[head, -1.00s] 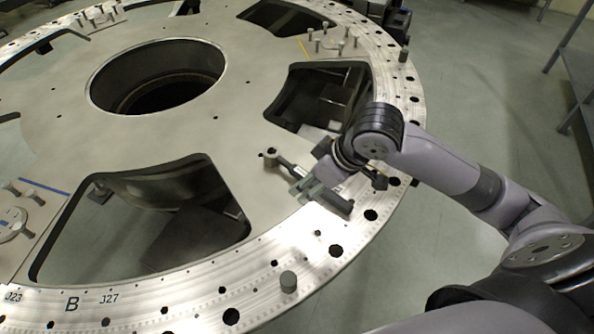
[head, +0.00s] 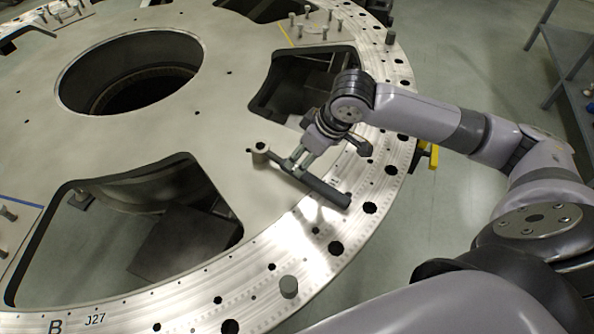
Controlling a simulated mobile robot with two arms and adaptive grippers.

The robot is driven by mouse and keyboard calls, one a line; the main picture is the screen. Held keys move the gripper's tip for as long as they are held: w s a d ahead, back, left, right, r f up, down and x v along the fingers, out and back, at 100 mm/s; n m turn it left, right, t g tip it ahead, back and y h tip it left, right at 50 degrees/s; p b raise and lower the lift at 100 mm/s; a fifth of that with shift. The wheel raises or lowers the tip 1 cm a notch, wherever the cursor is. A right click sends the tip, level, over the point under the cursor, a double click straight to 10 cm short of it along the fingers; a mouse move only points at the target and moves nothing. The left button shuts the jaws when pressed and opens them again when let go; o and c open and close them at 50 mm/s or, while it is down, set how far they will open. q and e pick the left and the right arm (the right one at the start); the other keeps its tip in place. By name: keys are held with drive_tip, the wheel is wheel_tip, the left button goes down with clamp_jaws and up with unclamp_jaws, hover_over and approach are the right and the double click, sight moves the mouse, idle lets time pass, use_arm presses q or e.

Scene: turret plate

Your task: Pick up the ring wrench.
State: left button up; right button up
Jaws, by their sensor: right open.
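The ring wrench (head: 325,190) lies on the metal turret plate (head: 225,130). Its round ring end (head: 260,153) points left and its dark handle runs down to the right, onto the shiny outer rim. My right gripper (head: 297,163) reaches in from the right, with its two fingers apart at the wrench's shaft, between the ring and the thick handle. The fingers hide a little of the shaft. I cannot tell whether they touch it. My left gripper is not in view.
A short grey peg (head: 288,286) stands on the rim near the front. Large cutouts open left of the wrench and behind it. Several upright pins (head: 308,20) stand at the back. A grey shelf (head: 570,75) stands at the right, beyond clear floor.

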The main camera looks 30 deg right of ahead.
sight(295, 168)
drive_tip(key=shift+p+x, duration=0.4)
drive_tip(key=shift+x, duration=2.95)
drive_tip(key=shift+a, duration=0.1)
drive_tip(key=shift+s, duration=0.1)
drive_tip(key=shift+c, duration=0.4)
clamp_jaws()
drive_tip(key=shift+r, duration=0.1)
